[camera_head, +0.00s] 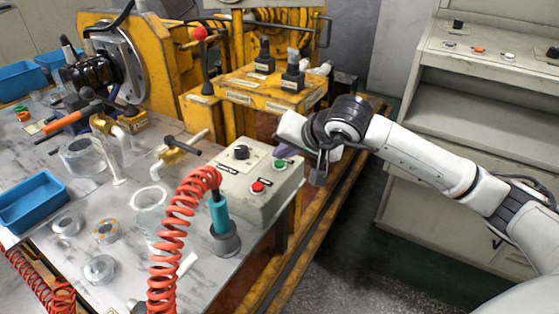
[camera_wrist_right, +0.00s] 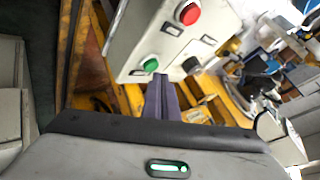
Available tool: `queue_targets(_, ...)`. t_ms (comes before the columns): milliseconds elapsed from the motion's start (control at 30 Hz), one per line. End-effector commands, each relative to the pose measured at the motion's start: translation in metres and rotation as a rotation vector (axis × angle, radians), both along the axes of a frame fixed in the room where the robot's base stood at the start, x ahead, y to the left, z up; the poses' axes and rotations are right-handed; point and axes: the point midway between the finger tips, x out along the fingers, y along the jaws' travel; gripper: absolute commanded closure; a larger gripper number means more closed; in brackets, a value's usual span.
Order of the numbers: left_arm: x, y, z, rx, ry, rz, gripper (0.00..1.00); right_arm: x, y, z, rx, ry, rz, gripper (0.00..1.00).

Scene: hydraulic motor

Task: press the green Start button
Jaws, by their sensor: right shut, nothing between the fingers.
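The green button (camera_head: 280,163) is on the top face of a grey control box (camera_head: 252,208), next to a red button (camera_head: 258,187) and a black knob (camera_head: 241,153). My right gripper (camera_head: 284,150) comes in from the right with its purple fingers shut and empty, just beyond the green button. In the right wrist view the fingertips (camera_wrist_right: 160,77) are right beside the green button (camera_wrist_right: 151,65), at its lower edge in the picture. I cannot tell whether they touch it. The red button (camera_wrist_right: 188,13) also shows there. My left gripper is not in view.
The box stands at the table's right edge. A teal tool with a coiled red hose (camera_head: 180,230) stands close in front of it. A yellow machine base (camera_head: 265,92) with black joysticks is behind. A grey console (camera_head: 480,110) stands to the right, with open floor between.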

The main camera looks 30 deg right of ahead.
Motion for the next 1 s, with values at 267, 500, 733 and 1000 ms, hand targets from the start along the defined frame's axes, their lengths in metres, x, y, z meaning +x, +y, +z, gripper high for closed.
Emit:
queue_targets(267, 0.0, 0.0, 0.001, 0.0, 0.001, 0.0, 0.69, 0.0, 0.0, 0.004, 0.0, -0.001, -0.001, 1.0)
queue_targets(500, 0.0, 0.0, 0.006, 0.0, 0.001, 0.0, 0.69, 0.0, 0.0, 0.011, 0.0, -0.002, -0.001, 1.0)
queue_targets(733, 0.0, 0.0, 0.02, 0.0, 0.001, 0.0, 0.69, 0.0, 0.0, 0.034, -0.001, -0.004, 0.0, 1.0)
queue_targets(1000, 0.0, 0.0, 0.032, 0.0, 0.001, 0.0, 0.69, 0.0, 0.0, 0.055, -0.002, -0.002, 0.0, 1.0)
